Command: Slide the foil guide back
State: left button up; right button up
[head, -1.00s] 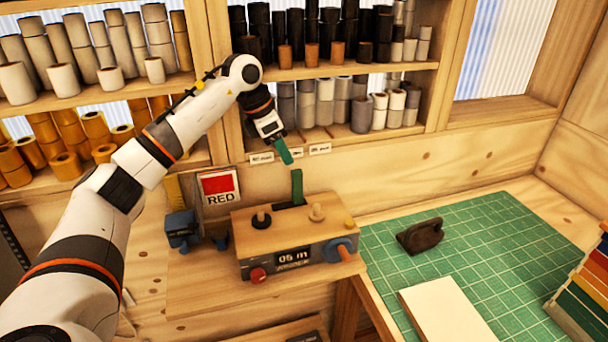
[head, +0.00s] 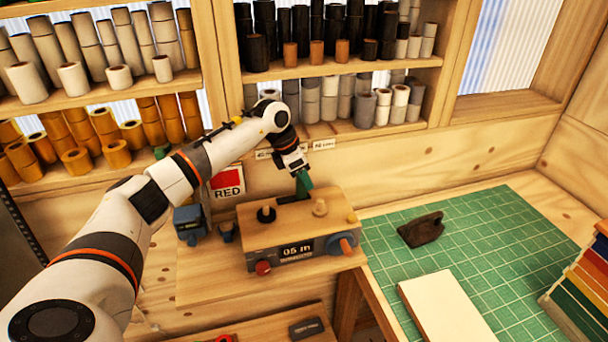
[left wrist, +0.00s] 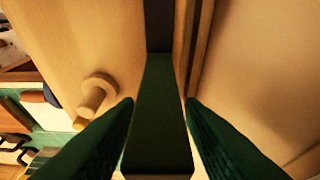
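The foil guide is a dark green upright bar (left wrist: 158,115) in the middle of the left wrist view. It stands at the slot in the top of the wooden machine (head: 293,222); in the head view my gripper mostly hides it. My left gripper (head: 303,184) is low over the back of the machine top. Its green fingers (left wrist: 160,105) lie on either side of the bar, with thin gaps showing, so it looks open around it. My right gripper is not in view.
The front has a "05 m" display (head: 296,251), a red button (head: 263,267) and a side crank (head: 346,245). Shelves of rolls rise behind. A green cutting mat (head: 480,240) lies right.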

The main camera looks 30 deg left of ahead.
pick_arm(q)
grip_shut()
jog(key=s+a+b, duration=0.1)
jog(key=s, duration=0.1)
jog(key=s+a+b, duration=0.1)
jog(key=a, duration=0.1)
jog(key=shift+s+a+b, duration=0.2)
jog(key=shift+s+b, duration=0.2)
jog(key=shift+s, duration=0.15)
jog(key=shift+c, duration=0.3)
grip_release()
jog(key=shift+o, duration=1.3)
jog(key=shift+s+a+r, duration=0.1)
jog(key=shift+a, duration=0.05)
